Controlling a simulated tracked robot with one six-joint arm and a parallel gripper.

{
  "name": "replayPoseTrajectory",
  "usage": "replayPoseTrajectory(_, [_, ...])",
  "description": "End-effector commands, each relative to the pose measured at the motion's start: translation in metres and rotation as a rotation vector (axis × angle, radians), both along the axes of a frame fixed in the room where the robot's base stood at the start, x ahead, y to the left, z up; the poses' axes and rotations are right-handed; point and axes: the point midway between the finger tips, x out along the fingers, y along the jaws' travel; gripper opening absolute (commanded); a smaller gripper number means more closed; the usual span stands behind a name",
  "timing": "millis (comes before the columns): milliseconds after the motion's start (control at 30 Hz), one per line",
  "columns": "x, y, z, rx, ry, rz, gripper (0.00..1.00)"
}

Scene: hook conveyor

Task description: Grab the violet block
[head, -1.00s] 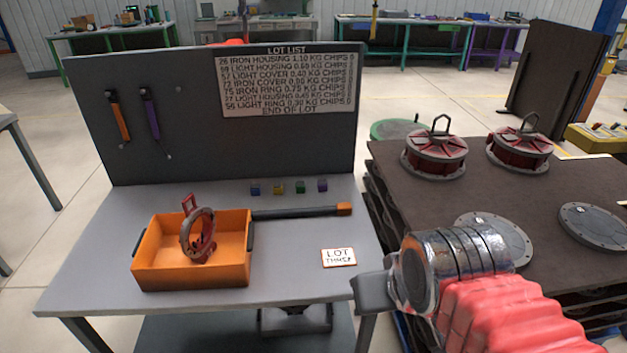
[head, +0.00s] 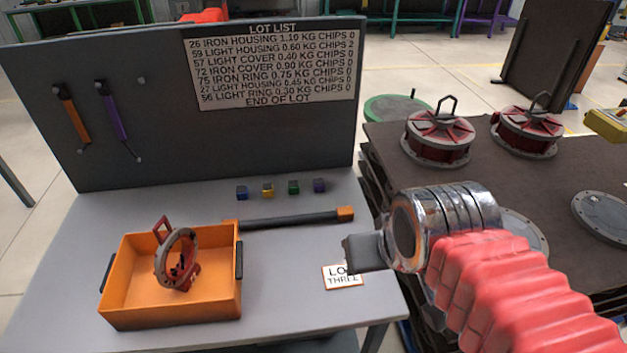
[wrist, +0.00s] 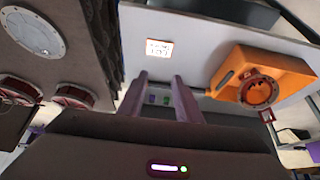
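The small violet block (head: 319,185) sits on the grey table, at the right end of a row of small blocks below the upright panel. In the wrist view the violet block (wrist: 152,99) shows small between my fingers, beside the green block (wrist: 166,100). My gripper (head: 352,254) is at the table's right side, nearer the camera than the block and apart from it. In the wrist view my gripper (wrist: 160,76) has its two fingers spread, with nothing held between them.
Blue (head: 242,192), yellow (head: 268,190) and green (head: 293,187) blocks stand left of it. A dark bar with orange ends (head: 290,219) lies in front of the row. An orange tray (head: 218,300) holds a red-grey ring part. A LOT THREE card (head: 345,281) lies near my gripper.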

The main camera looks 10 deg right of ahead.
Motion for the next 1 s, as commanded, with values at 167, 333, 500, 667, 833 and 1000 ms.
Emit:
replayPoseTrajectory(167, [0.000,0.000,0.000,0.000,0.000,0.000,0.31])
replayPoseTrajectory(333, [0.000,0.000,0.000,0.000,0.000,0.000,0.31])
replayPoseTrajectory(500, [0.001,0.000,0.001,0.000,0.000,0.000,0.40])
replayPoseTrajectory(667, [0.013,0.000,0.006,0.000,0.005,0.000,0.50])
replayPoseTrajectory(833, [0.043,-0.004,0.015,0.001,0.014,-0.003,0.50])
replayPoseTrajectory(1000, [0.083,-0.003,0.024,0.000,0.025,-0.002,0.50])
